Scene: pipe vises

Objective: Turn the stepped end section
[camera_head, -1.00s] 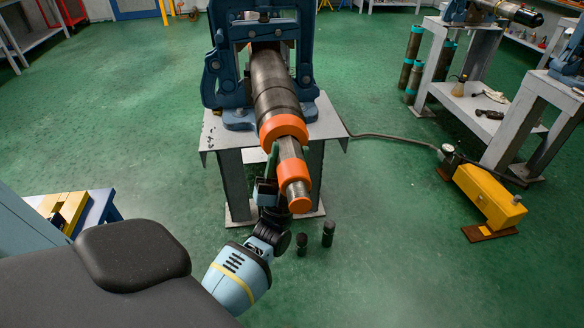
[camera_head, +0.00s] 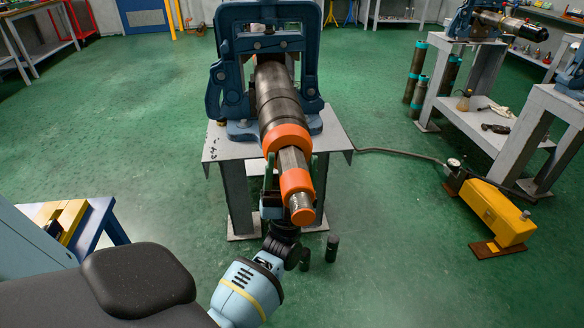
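The stepped end section (camera_head: 293,161) sticks out toward me from the dark pipe (camera_head: 277,97). It is bare metal between two orange collars, with a narrower metal tip (camera_head: 301,208) at the near end. The pipe is held in a blue vise (camera_head: 229,88) on a grey stand. My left gripper (camera_head: 291,169) reaches up from below, one dark green finger on each side of the section behind the front collar. The fingers look open, with a small gap beside the metal. Its palm is partly hidden under the section. My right gripper is not in view.
Two short dark cylinders (camera_head: 332,248) stand on the floor by the stand. A yellow pump (camera_head: 495,212) with a hose lies to the right. Grey benches (camera_head: 540,110) with more vises stand at right. The green floor between is clear.

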